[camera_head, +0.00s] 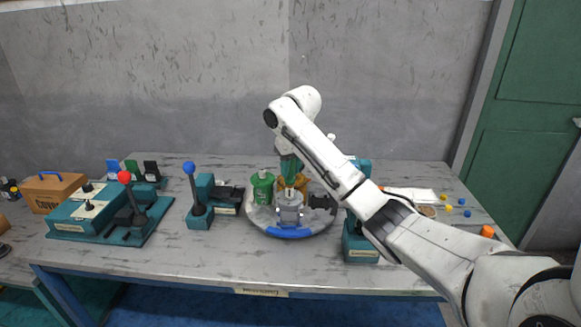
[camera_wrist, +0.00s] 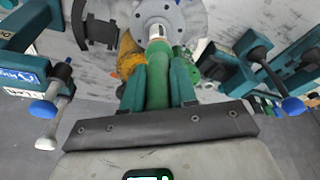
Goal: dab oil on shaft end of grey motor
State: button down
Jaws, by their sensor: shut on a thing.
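The grey motor (camera_head: 289,212) stands on a round grey turntable (camera_head: 260,221) in the head view. In the wrist view its round grey flange (camera_wrist: 186,14) shows at the top, with a pale shaft end (camera_wrist: 157,32) pointing toward me. My gripper (camera_head: 290,170) is above the motor. In the wrist view my gripper (camera_wrist: 157,76) has its teal fingers shut on a green oil applicator (camera_wrist: 157,92). The applicator's far end lines up with the shaft end and looks very close to it. I cannot tell whether they touch.
A blue-knobbed lever unit (camera_head: 198,205) stands left. Small coloured pieces (camera_head: 462,206) lie at the right.

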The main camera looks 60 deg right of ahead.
jog(key=shift+f+p, duration=0.35)
jog(key=shift+f, duration=0.1)
dwell(2.4)
jog(key=shift+r+p, duration=3.6)
